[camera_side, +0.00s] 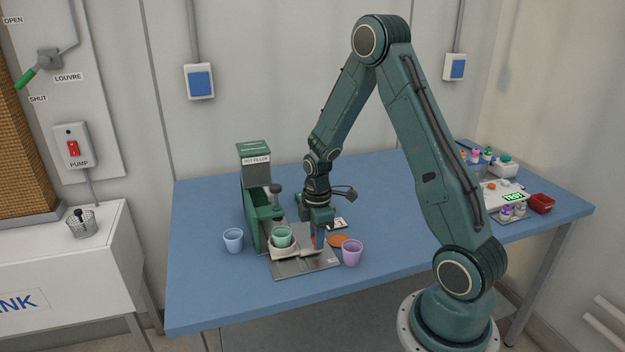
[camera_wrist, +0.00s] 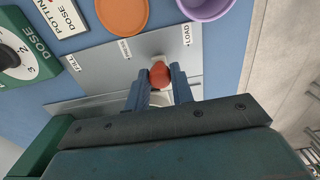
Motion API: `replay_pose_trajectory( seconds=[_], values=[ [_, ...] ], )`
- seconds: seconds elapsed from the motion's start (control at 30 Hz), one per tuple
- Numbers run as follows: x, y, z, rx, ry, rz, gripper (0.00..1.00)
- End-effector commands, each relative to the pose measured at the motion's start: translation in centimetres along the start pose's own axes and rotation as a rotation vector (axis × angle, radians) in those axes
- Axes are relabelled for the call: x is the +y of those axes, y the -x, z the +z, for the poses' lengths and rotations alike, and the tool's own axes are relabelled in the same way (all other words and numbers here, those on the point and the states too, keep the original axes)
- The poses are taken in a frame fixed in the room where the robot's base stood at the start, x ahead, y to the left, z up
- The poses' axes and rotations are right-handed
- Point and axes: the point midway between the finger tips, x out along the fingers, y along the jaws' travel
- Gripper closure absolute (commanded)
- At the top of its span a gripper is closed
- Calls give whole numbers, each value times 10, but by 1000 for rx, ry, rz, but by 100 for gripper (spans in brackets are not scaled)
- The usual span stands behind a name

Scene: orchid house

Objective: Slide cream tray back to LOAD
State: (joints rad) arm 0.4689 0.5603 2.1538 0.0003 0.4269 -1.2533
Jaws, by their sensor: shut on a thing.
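The cream tray (camera_side: 284,253) sits on the grey metal plate (camera_side: 305,266) of the green filler, with a green pot (camera_side: 282,238) in it. In the wrist view its red knob (camera_wrist: 160,75) is between the two fingers of my gripper (camera_wrist: 159,88), which is shut on it. The side view shows my gripper (camera_side: 318,241) low over the plate, right of the pot. In the wrist view the LOAD mark (camera_wrist: 187,34) is at the plate's right end and FILL (camera_wrist: 73,64) at its left. The knob lies between the middle mark and LOAD. My gripper hides most of the tray there.
The green filler (camera_side: 255,195) stands behind and left of the pot. A pale blue cup (camera_side: 233,240) is left of the plate. A purple pot (camera_side: 352,252) and an orange disc (camera_side: 338,241) are close on the right. The blue table's (camera_side: 220,297) front left is clear.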

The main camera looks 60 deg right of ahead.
Motion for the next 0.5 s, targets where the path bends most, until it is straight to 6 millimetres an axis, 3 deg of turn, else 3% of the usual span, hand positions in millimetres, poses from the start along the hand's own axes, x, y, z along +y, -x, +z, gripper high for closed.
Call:
replay_pose_trajectory(
  seconds=[0.5],
  values=[
    [-26, 0, -1, 1, 3, -1, 86]
  ],
)
